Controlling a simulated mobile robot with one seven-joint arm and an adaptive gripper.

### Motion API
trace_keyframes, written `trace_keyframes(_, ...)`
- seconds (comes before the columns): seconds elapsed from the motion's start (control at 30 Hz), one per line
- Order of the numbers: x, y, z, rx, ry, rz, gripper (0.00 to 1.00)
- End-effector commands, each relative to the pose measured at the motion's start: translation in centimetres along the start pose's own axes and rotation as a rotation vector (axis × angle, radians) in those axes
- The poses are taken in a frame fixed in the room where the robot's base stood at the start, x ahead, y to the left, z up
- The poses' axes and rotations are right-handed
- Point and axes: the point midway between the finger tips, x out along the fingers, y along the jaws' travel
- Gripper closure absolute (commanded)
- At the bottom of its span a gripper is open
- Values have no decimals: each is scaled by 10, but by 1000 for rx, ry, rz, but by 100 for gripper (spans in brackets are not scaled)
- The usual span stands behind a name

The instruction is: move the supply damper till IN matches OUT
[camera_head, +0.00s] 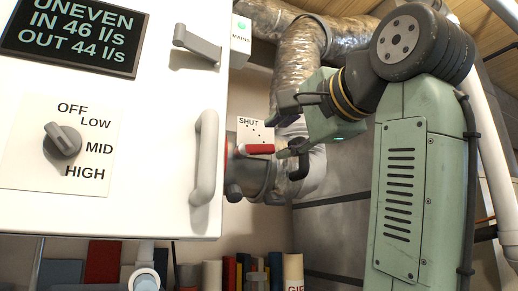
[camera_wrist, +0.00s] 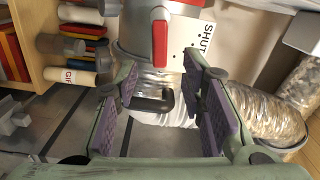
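The display (camera_head: 75,32) reads UNEVEN, IN 46 l/s, OUT 44 l/s. A damper lever with a red grip (camera_head: 259,149) lies roughly level in front of a white plate marked SHUT (camera_head: 250,124) on the grey duct (camera_head: 255,176). In the wrist view, the lever (camera_wrist: 160,42) is red and pale and sits just beyond my fingertips. My gripper (camera_head: 283,135) is open, its fingers spread right of the lever. The wrist view shows its purple finger pads (camera_wrist: 162,72) apart with nothing held between them. Contact with the lever cannot be told.
A white cabinet with a pale handle (camera_head: 205,158) and a dial (camera_head: 62,140) stands left of my gripper. A black loop handle (camera_head: 299,160) is close below my fingers. Foil ducting (camera_head: 300,60) runs above. A shelf of books and rolls (camera_wrist: 62,50) is nearby.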

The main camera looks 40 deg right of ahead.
Motion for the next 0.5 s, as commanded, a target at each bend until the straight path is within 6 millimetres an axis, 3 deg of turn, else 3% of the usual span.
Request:
trace_keyframes(0.2,44,-1,0,0,0,2,63)
trace_keyframes(0.5,79,0,0,0,-1,1,63)
